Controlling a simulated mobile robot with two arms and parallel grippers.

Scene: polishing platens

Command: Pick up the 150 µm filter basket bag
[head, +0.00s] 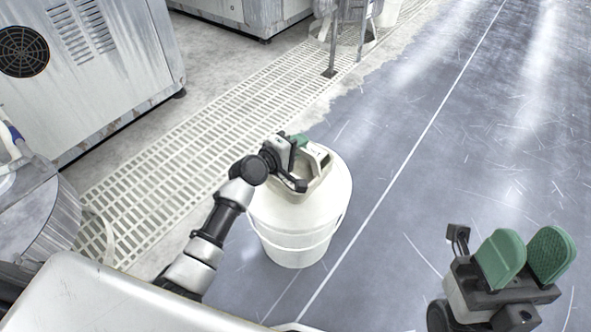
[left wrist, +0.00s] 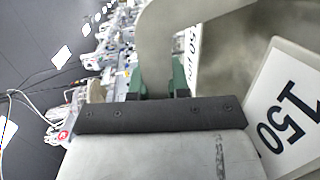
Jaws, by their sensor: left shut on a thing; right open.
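The 150 µm filter basket bag (head: 318,181) is cream and sits at the top of a white bucket (head: 293,246) in the head view. My left gripper (head: 299,142) is at the bag's upper edge, its green fingers shut on it. In the left wrist view a beige band of the bag (left wrist: 155,45) passes between the green fingers of my left gripper (left wrist: 158,80). A white label reading 150 (left wrist: 290,112) shows at the right there. My right gripper (head: 525,258) is open and empty, apart from the bucket. The bag's lower part is hidden.
The bucket stands on a dark grey scratched floor (head: 440,150) beside a pale floor grating (head: 190,145). A grey metal cabinet (head: 110,75) with a round fan stands at upper left. Metal legs (head: 334,45) stand at the back. Floor to the right is clear.

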